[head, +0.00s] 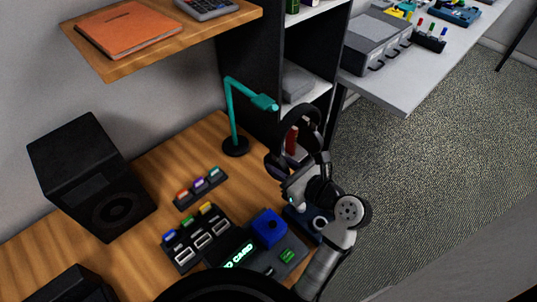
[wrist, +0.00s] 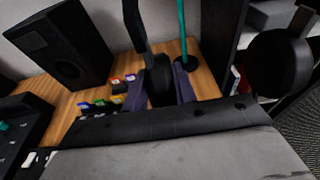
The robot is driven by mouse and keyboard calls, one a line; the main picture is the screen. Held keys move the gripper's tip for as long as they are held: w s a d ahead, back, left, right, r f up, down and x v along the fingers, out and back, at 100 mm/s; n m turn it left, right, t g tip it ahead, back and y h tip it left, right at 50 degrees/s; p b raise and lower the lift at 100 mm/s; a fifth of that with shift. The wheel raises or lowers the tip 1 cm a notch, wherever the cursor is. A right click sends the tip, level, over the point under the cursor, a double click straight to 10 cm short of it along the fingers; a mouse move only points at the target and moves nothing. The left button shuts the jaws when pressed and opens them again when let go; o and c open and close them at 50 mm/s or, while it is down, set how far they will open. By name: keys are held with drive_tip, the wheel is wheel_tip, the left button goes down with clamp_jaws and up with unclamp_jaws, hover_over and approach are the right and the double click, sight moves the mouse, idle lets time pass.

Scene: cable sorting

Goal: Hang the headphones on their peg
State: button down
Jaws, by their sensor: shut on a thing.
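The black headphones (head: 306,112) are held up over the right end of the wooden desk, with the band upward. My gripper (head: 291,180) is shut on them from below. In the wrist view one ear cup (wrist: 161,84) sits between the two fingers and part of the band rises above it. The other ear cup (wrist: 279,64) hangs free at the right. I cannot make out a peg for certain. A teal stand (head: 233,112) with a bent arm and a round black base, which looks like a desk lamp, stands left of the headphones.
The desk (head: 150,180) holds a black speaker (head: 95,175), small coloured plugs (head: 199,188), a port block (head: 198,240) and a blue cube (head: 268,227). A dark shelf unit (head: 250,65) rises behind the headphones. A wooden shelf (head: 165,50) overhangs at upper left. Carpet is open at right.

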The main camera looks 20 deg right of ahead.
drive_tip(key=x, duration=1.1)
drive_tip(key=shift+w+f, duration=0.2)
drive_tip(key=shift+w, duration=0.05)
idle(1.1)
drive_tip(key=shift+a, duration=0.1)
idle(0.4)
drive_tip(key=c, duration=1.1)
unclamp_jaws()
drive_tip(key=shift+o, duration=0.2)
drive_tip(key=shift+f, duration=0.1)
drive_tip(key=b+v, duration=0.2)
drive_tip(key=v, duration=1.1)
drive_tip(key=shift+s+b, duration=0.3)
drive_tip(key=shift+s, duration=0.1)
